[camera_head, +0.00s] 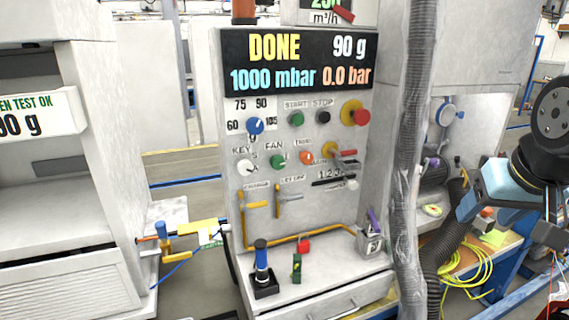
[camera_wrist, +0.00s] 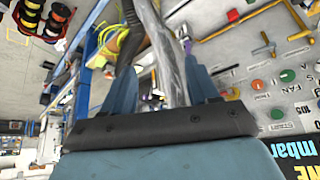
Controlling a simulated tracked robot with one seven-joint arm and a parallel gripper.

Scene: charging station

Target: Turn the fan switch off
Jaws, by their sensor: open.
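The fan switch (camera_head: 277,161) is a small green knob under the label FAN on the grey control panel (camera_head: 215,110) in the head view. It sits between the white key knob (camera_head: 245,167) and a red knob (camera_head: 306,157). The fan switch (camera_wrist: 257,85) also shows at the right of the wrist view, where the panel appears upside down. My gripper (camera_head: 472,208) is at the right in the head view, well apart from the panel and beyond the grey hose. In the wrist view its two blue fingers (camera_wrist: 162,75) are spread, with no object held.
A thick grey hose (camera_head: 407,150) hangs right of the panel, between it and my gripper. A red emergency button (camera_head: 361,117), a blue dial (camera_head: 255,126) and yellow levers (camera_head: 257,204) are on the panel. Yellow cable (camera_head: 470,270) lies coiled at lower right.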

